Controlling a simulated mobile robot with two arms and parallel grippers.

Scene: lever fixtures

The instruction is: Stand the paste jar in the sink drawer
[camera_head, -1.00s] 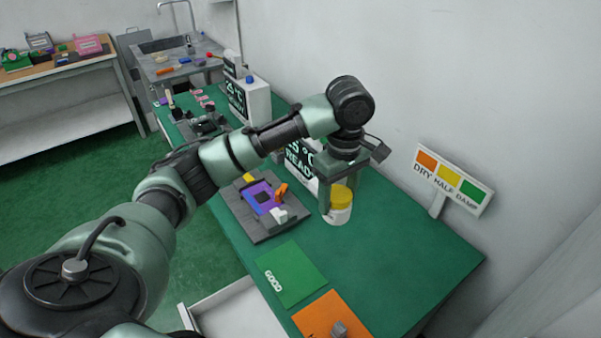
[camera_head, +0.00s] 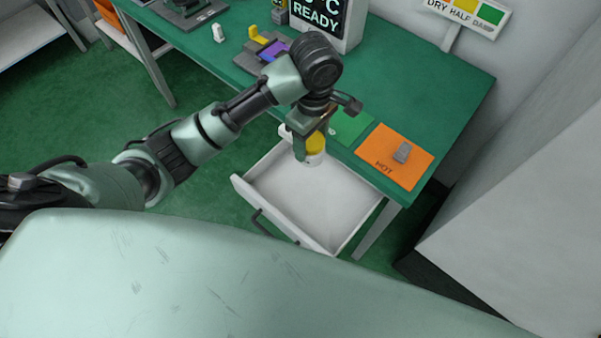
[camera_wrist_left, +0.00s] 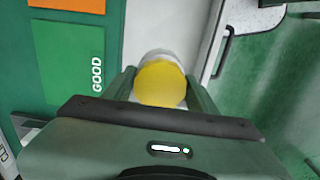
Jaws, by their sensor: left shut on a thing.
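The paste jar (camera_head: 315,147), white with a yellow lid, is held in my left gripper (camera_head: 306,146), which is shut on it. In the left wrist view the yellow lid (camera_wrist_left: 161,84) sits between the two fingers (camera_wrist_left: 161,88). In the head view the jar shows over the back part of an open white drawer (camera_head: 290,221) under the table. The drawer looks empty; the gripper hides part of its back. I cannot tell whether the jar touches its floor. The drawer's edge and dark handle (camera_wrist_left: 224,55) show in the left wrist view. My right gripper is not in view.
The green table (camera_head: 420,85) stands behind the drawer. On it are an orange HOT card (camera_head: 385,165) with a grey block (camera_head: 402,152), a green card (camera_head: 352,127), a READY display (camera_head: 322,18) and a fixture with purple parts (camera_head: 272,50). A large pale-green surface fills the front.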

